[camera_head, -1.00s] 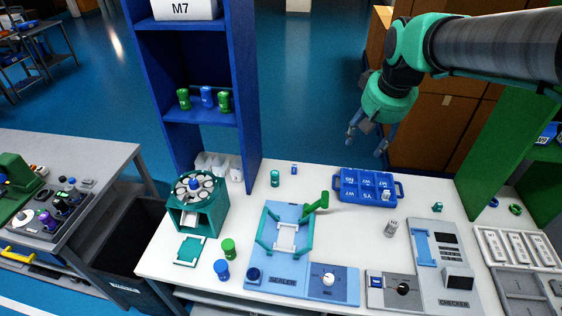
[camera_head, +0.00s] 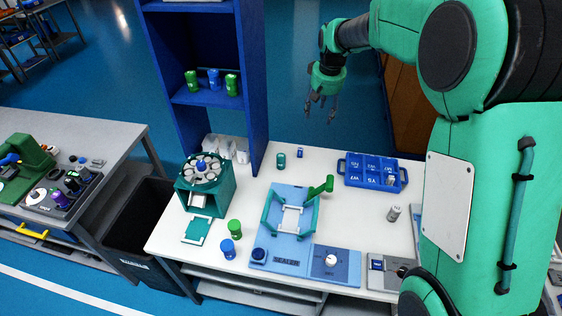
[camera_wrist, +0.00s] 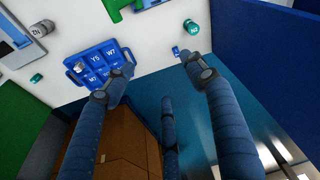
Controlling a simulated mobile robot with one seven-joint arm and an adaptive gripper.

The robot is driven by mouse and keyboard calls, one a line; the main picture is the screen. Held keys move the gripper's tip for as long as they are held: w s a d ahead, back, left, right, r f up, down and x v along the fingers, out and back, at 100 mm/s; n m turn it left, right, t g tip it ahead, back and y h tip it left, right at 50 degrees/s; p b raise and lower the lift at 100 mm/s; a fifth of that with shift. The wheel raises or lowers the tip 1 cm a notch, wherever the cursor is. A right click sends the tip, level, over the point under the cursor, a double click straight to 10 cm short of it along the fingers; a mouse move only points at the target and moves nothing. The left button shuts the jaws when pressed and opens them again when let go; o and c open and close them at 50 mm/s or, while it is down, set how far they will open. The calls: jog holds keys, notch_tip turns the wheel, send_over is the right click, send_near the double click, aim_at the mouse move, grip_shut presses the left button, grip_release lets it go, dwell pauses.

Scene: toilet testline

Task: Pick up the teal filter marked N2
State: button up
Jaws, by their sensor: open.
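A teal cylinder (camera_head: 281,160) stands upright on the white table near its back edge, left of the blue tray; no marking on it can be read. It also shows at the top of the wrist view (camera_wrist: 191,28). Another small teal piece (camera_wrist: 36,79) lies at the left in the wrist view, and my arm hides its spot in the head view. My gripper (camera_head: 320,110) is open and empty, in the air beyond the table's back edge. In the wrist view its spread fingers (camera_wrist: 155,65) have nothing between them.
The blue compartment tray (camera_head: 343,179), with a small cylinder in it, stands right of the teal cylinder. A small blue item (camera_head: 301,152) is close by. A blue shelf (camera_head: 254,90) rises at the left. A green-armed sealer (camera_head: 290,222) and a teal carousel (camera_head: 207,188) are in front.

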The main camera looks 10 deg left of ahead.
jog(key=w+a+f+n+p, duration=0.1)
jog(key=w+a+f, duration=0.25)
jog(key=f, duration=0.25)
jog(key=w+a+f, duration=0.3)
jog(key=a+f, duration=0.2)
jog(key=f, duration=0.1)
jog(key=n+g, duration=0.1)
send_over(281, 156)
jog(key=s, duration=0.1)
notch_tip(281, 156, down, 11)
jog(key=shift+d+r+p, duration=0.1)
jog(key=shift+d+p, duration=0.25)
jog(key=shift+p, duration=0.05)
jog(key=shift+s, duration=0.1)
jog(key=shift+w+a+f, duration=0.1)
jog(key=shift+w+f, duration=0.05)
jog(key=shift+f, duration=1.3)
jog(key=shift+w+a+f, duration=0.1)
jog(key=shift+w+f, duration=0.05)
jog(key=shift+f, duration=1.25)
jog(key=shift+w+a+f, duration=0.1)
jog(key=shift+w+f, duration=0.05)
jog(key=shift+f, duration=1.3)
jog(key=shift+w+a+f, duration=0.1)
jog(key=shift+w+f, duration=0.05)
jog(key=shift+f, duration=1.15)
jog(key=shift+w+f, duration=0.1)
jog(key=shift+f, duration=1.15)
jog(key=c, duration=1.3)
